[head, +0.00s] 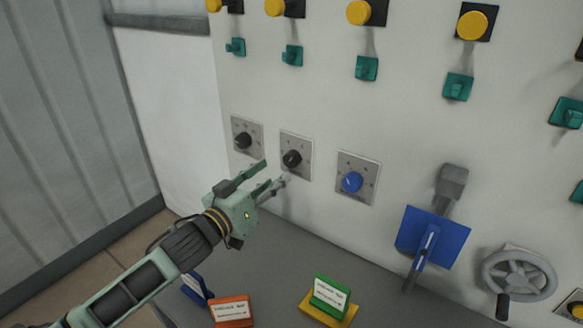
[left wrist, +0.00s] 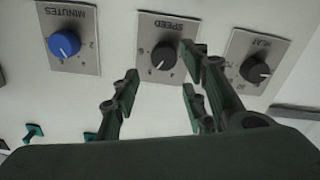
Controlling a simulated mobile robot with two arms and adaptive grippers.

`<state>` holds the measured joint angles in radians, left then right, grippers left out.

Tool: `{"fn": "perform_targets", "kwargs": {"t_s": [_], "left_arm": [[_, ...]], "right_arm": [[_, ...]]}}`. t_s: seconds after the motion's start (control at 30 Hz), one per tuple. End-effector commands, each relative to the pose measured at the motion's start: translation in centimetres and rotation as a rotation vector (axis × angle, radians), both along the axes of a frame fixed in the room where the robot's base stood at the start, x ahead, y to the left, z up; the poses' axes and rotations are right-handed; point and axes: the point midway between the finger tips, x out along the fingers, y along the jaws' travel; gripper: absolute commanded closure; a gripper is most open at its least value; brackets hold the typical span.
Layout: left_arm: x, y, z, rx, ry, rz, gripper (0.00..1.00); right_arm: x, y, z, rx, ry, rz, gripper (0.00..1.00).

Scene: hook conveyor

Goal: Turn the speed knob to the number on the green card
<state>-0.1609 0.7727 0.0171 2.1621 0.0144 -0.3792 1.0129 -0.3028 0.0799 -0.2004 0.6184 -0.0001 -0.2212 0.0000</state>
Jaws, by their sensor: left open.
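The speed knob (head: 291,158) is a black knob on a grey plate, the middle of three dials on the wall panel. In the left wrist view the speed knob (left wrist: 163,56) shows upside down under the label SPEED, with its pointer setting hard to read. My left gripper (head: 274,174) is open and empty in front of the knob, apart from it. In the left wrist view the fingers (left wrist: 160,82) spread to either side just below the knob. The green card (head: 331,293) stands on the ledge in a yellow holder; its print is too small to read.
A black heat knob (head: 242,140) is on the left and a blue minutes knob (head: 352,182) on the right. Orange (head: 233,311) and blue (head: 196,288) cards stand on the grey ledge. A blue lever plate (head: 440,233) and a handwheel (head: 518,276) are further right.

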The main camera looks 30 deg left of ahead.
Motion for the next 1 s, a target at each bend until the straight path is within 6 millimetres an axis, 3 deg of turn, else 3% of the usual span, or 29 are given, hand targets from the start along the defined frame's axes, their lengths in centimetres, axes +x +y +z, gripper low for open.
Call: {"fn": "perform_targets", "kwargs": {"t_s": [0.5, 1.0], "left_arm": [[6.2, -0.9, 0.3, 0.000, -0.002, 0.001, 0.60], [7.2, -1.0, 0.1, 0.000, 0.000, 0.000, 0.62]], "right_arm": [[0.2, -0.1, 1.5, -0.001, -0.003, 0.000, 0.72], [0.4, -0.1, 1.6, -0.001, -0.006, 0.000, 0.72]]}}
